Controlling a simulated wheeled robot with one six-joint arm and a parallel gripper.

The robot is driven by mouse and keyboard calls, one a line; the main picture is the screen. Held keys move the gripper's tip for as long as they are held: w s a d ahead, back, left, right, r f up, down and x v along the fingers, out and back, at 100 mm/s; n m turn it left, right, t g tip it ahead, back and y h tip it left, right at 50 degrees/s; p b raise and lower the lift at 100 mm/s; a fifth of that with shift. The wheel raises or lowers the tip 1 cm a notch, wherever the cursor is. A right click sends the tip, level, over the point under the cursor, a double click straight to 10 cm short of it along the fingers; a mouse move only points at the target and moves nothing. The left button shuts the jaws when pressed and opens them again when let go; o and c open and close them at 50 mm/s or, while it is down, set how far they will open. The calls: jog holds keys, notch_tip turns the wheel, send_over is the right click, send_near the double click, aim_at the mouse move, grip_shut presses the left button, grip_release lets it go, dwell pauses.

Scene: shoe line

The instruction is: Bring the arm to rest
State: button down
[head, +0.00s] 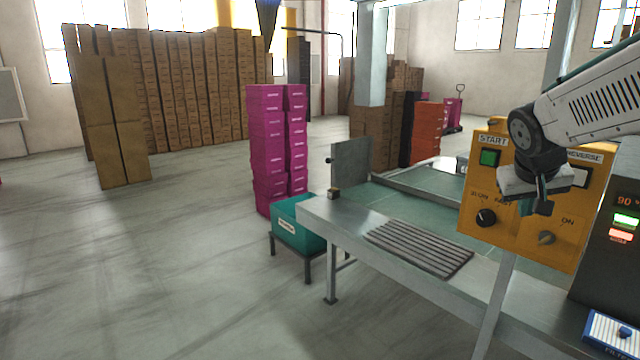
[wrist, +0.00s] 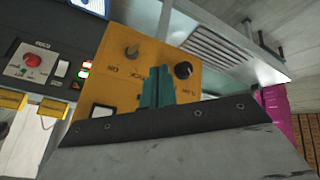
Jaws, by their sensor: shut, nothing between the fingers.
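My arm reaches in from the right edge of the head view, bent at a dark joint. My gripper (head: 541,206) hangs in front of the yellow control panel (head: 478,228) and covers part of it. In the wrist view the teal fingers of my gripper (wrist: 157,88) are together and hold nothing. Whether my gripper touches the panel cannot be told.
A metal table (head: 345,222) with a ribbed grey mat (head: 420,247) stands left of the panel. A dark box with a lit display (head: 612,250) stands at the right. A teal bin (head: 297,228) and magenta boxes (head: 268,140) stand beyond.

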jog(key=s+a+f+n+g+y, duration=0.1)
jog(key=s+a+f+g+y, duration=0.1)
jog(key=s+a, duration=0.6)
jog(key=s+a+f+n+g+y, duration=0.1)
jog(key=s+a+f, duration=0.3)
jog(key=s, duration=1.5)
jog(key=a+y, duration=0.1)
jog(key=a, duration=0.3)
jog(key=shift+s+a+f+n+g+y, duration=0.15)
jog(key=shift+s+f+n+g+y, duration=0.15)
jog(key=shift+s+g, duration=0.1)
